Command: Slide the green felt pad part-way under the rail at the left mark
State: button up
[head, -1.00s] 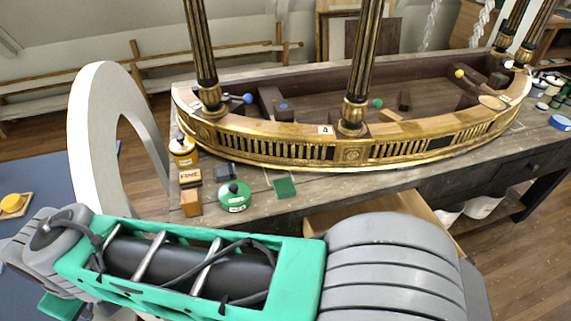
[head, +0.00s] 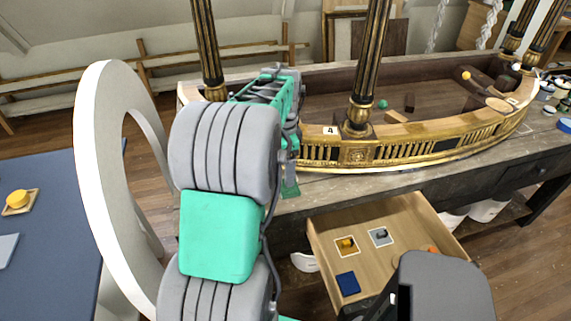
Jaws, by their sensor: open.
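The green felt pad (head: 291,191) lies on the grey bench top in front of the console's curved gilt rail (head: 400,150). My arm covers part of the view around it, and only a small dark green piece of it shows. My gripper (head: 290,172) is open and points down at or just over the pad; its fingertips are small and partly hidden, so I cannot tell whether they touch it. The left mark cannot be made out; my arm hides the rail's left part.
An open drawer (head: 415,225) below the bench holds a blue square (head: 348,284) and small pieces on white-edged cards. A white ring (head: 95,150) stands at left. Black-and-gilt columns (head: 370,60) rise from the console. A numbered tag (head: 330,130) sits on the rail.

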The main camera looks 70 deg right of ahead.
jog(key=shift+s+d, duration=0.1)
jog(key=shift+s, duration=0.15)
jog(key=shift+w, duration=0.1)
notch_tip(320, 180, down, 8)
jog(key=shift+r+p, duration=0.1)
jog(key=shift+p, duration=0.5)
jog(key=shift+c, duration=0.2)
jog(key=c, duration=1.4)
jog(key=shift+w, duration=0.1)
